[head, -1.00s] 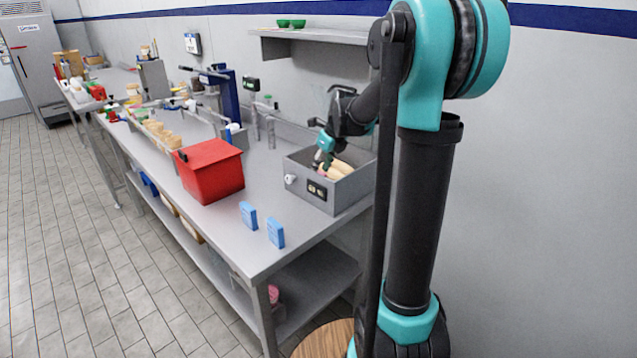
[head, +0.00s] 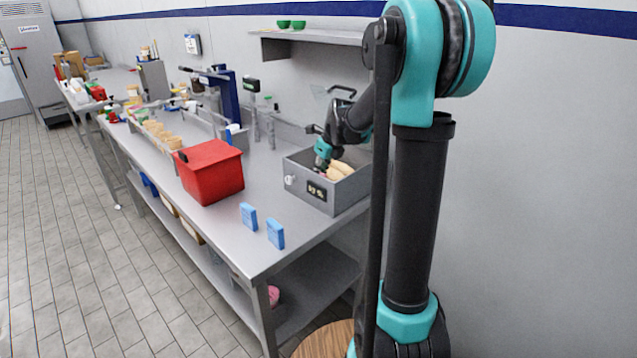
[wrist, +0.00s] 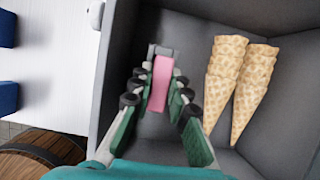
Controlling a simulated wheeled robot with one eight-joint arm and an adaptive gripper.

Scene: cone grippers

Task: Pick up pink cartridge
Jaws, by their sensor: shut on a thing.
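The pink cartridge (wrist: 160,84) shows in the wrist view as a pink strip with a grey end, between the two green fingers of my gripper (wrist: 158,100). The fingers are closed in on it from both sides. In the head view my gripper (head: 323,160) reaches down into the grey box (head: 318,203) on the near end of the bench, and the cartridge cannot be made out clearly there. The box walls and floor (wrist: 205,130) surround the gripper in the wrist view.
Two stacks of waffle cones (wrist: 226,75) (wrist: 256,85) lie in the box just right of the gripper. A red bin (head: 212,172) and two blue blocks (head: 248,216) (head: 275,233) stand on the bench (head: 240,258) left of the box. The bench front is clear.

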